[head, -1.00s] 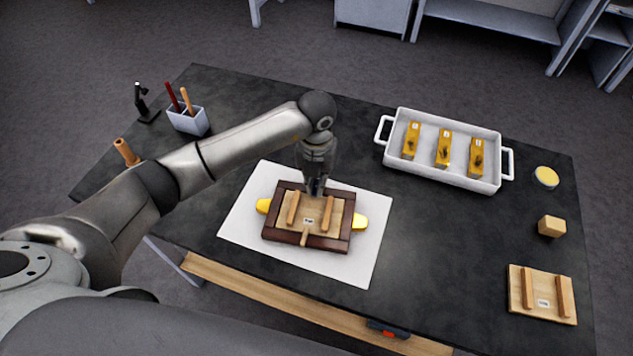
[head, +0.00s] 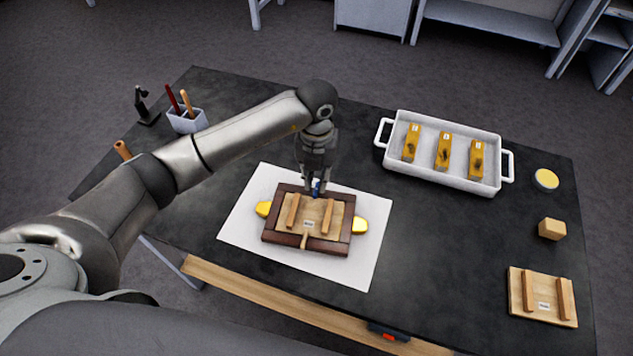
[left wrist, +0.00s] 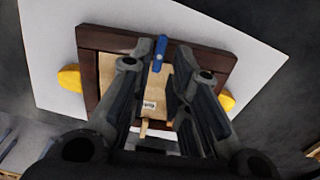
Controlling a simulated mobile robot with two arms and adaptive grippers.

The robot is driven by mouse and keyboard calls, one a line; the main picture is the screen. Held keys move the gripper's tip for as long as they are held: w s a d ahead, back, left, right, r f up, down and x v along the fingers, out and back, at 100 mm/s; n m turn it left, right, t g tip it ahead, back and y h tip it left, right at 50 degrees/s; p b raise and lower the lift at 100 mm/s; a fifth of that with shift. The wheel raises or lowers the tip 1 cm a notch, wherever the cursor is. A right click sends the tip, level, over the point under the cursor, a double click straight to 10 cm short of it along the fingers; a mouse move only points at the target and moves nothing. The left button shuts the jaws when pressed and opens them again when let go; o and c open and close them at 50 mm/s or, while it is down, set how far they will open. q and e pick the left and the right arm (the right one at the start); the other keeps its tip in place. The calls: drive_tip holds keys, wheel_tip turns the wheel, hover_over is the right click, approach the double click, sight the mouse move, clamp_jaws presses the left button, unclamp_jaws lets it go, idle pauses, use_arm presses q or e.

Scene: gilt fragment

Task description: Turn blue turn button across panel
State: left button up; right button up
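The blue turn button (head: 316,188) sits at the far edge of a dark wooden frame (head: 274,237) holding a light wooden panel (head: 312,214). In the left wrist view the blue button (left wrist: 159,53) lies lengthwise from the frame's edge onto the panel. My left gripper (head: 316,191) is just above it, fingers apart. In the left wrist view the fingers (left wrist: 157,62) stand on either side of the button; contact cannot be told. A plain wooden turn button (head: 304,239) is at the near edge. My right gripper is not in view.
The frame rests on a white sheet (head: 245,227), with yellow pieces (head: 359,225) sticking out at its sides. A white tray (head: 398,174) with several gold pieces stands behind right. A second panel (head: 541,296), a block (head: 552,229) and a pen cup (head: 188,121) are farther off.

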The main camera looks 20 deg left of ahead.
sight(316, 189)
use_arm(q)
wheel_tip(316, 189, up, 9)
drive_tip(key=shift+f, duration=0.2)
idle(0.6)
